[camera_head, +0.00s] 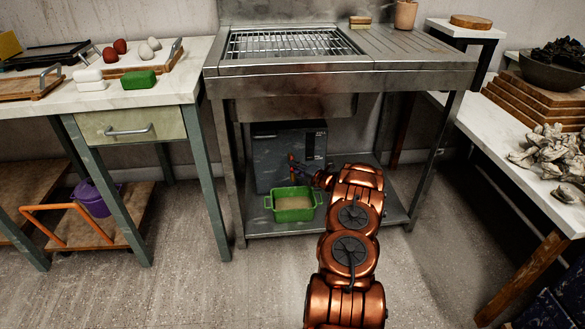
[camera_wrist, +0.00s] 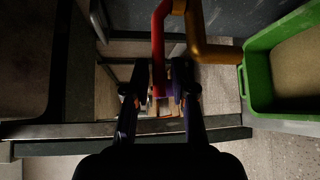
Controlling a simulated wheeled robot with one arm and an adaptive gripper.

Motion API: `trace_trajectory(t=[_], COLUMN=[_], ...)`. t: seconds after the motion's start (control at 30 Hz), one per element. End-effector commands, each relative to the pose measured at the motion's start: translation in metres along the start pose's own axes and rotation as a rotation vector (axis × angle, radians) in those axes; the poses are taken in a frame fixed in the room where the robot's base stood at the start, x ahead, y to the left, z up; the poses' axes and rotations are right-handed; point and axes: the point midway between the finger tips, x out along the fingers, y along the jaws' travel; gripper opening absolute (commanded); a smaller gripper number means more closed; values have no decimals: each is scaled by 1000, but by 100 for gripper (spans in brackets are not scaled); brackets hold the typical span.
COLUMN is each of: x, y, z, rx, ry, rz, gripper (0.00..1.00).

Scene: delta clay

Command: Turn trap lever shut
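The grey trap box (camera_head: 290,150) stands on the lower shelf under the metal sink bench. Its red lever (camera_head: 291,165) shows at the front, left of my gripper (camera_head: 312,176). In the wrist view the red lever (camera_wrist: 158,40) runs down between the two fingers of my gripper (camera_wrist: 160,92). The fingers appear apart, with a gap beside the lever; firm contact cannot be made out. A brass pipe (camera_wrist: 198,35) bends beside the lever. A green tub (camera_head: 294,204) with pale contents sits in front of the box; it also shows in the wrist view (camera_wrist: 257,75).
The bench's metal shelf (camera_head: 255,226) and legs frame the space around my arm. A drawer table (camera_head: 130,127) stands left, with a purple bucket (camera_head: 95,199) below. A table with pale clay pieces (camera_head: 550,155) stands right. The floor in front is clear.

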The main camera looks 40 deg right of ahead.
Motion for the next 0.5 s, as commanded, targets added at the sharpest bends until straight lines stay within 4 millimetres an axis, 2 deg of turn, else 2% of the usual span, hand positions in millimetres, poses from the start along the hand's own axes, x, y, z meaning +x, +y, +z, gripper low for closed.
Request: trace_trajectory(t=[0.2, 0.5], x=[18, 20], y=[0, 1], z=[1, 4], rx=[0, 0], ry=[-2, -5], rz=[2, 1], gripper=[25, 25])
